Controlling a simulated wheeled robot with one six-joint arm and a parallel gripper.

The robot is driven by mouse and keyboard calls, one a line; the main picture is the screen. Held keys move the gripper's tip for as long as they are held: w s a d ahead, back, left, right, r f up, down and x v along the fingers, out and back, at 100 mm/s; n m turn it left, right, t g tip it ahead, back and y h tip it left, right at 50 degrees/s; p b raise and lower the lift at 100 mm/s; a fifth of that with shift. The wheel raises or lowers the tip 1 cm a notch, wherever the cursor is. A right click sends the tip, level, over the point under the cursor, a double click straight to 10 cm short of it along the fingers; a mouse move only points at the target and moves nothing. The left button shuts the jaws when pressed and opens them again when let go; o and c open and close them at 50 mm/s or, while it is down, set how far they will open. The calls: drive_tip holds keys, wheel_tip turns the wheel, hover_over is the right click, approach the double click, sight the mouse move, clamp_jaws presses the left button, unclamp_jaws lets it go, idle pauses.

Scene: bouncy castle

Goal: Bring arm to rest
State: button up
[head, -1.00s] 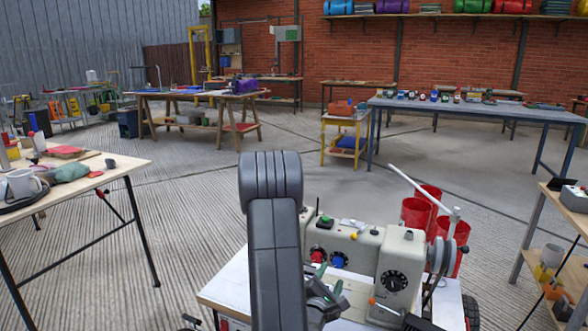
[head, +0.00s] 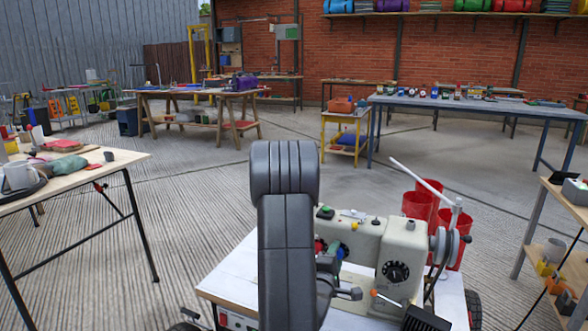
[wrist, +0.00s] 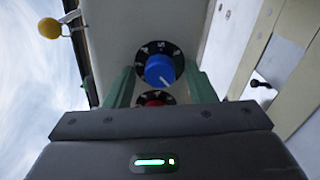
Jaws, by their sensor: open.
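My arm (head: 285,225) stands folded upright in the head view, in front of a cream machine (head: 368,245) with dials. My gripper (wrist: 161,90) is open in the wrist view, its two green fingers apart with nothing held between them. A blue knob (wrist: 160,70) and a red knob (wrist: 153,98) on the machine's face show between and beyond the fingers. I cannot tell whether the fingers touch the machine. In the head view my arm partly hides the gripper and the knobs.
The machine sits on a white-topped cart (head: 232,278). Red buckets (head: 418,205) stand behind it. A wooden table (head: 120,162) with loose items is at left, a shelf unit (head: 560,205) at right. Open concrete floor (head: 215,195) lies beyond the cart.

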drive_tip(key=m+b, duration=0.3)
drive_tip(key=m, duration=1.1)
drive_tip(key=shift+r+b, duration=0.1)
drive_tip(key=shift+b, duration=0.25)
